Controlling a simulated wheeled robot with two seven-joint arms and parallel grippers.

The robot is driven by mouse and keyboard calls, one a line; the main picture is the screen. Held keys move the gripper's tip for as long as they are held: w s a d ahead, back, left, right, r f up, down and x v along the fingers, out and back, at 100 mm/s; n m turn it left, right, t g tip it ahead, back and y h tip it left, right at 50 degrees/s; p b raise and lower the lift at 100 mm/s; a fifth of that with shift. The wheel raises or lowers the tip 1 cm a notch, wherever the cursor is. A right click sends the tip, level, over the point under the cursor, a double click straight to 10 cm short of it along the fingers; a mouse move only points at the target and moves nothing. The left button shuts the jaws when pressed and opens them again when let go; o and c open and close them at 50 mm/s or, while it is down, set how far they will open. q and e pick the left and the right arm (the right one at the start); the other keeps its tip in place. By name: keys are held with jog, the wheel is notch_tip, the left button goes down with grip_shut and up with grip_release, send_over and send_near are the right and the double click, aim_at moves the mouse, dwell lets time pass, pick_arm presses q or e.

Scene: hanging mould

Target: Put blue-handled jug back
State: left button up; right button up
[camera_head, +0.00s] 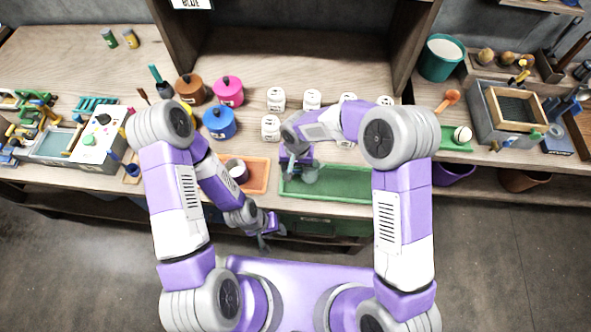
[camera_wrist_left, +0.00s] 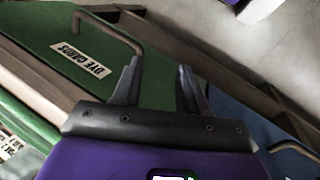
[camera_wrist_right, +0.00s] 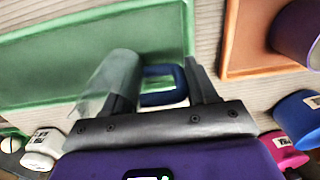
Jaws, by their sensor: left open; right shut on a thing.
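The blue-handled jug is a clear, see-through vessel (camera_wrist_right: 115,82) with a blue loop handle (camera_wrist_right: 163,86). My right gripper (camera_wrist_right: 170,85) is shut on this handle, with the jug body beside one finger. In the head view the jug (camera_head: 310,173) is at the left end of the green tray (camera_head: 345,184). I cannot tell whether its base touches the tray. My left gripper (camera_head: 267,233) is open and empty, low in front of the bench. In the left wrist view its fingers (camera_wrist_left: 160,88) face a green drawer front labelled DYE CARDS (camera_wrist_left: 85,58).
An orange tray (camera_head: 258,180) with a purple cup (camera_head: 237,171) lies left of the green tray. Blue (camera_head: 219,123), pink (camera_head: 228,91) and brown (camera_head: 191,88) lidded pots and several white jars (camera_head: 312,99) stand behind. The green tray's right part is clear.

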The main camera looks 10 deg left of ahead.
jog(key=shift+f, duration=0.85)
jog(key=shift+f+b, duration=0.2)
jog(key=shift+b, duration=0.1)
jog(key=o, duration=1.3)
jog(key=shift+r, duration=0.15)
jog(key=shift+r+p, duration=0.3)
jog(key=shift+p, duration=0.05)
jog(key=r, duration=0.4)
jog(key=r+p, duration=0.1)
jog(key=r, duration=0.6)
jog(key=shift+d+r, duration=0.25)
jog(key=shift+r, duration=0.05)
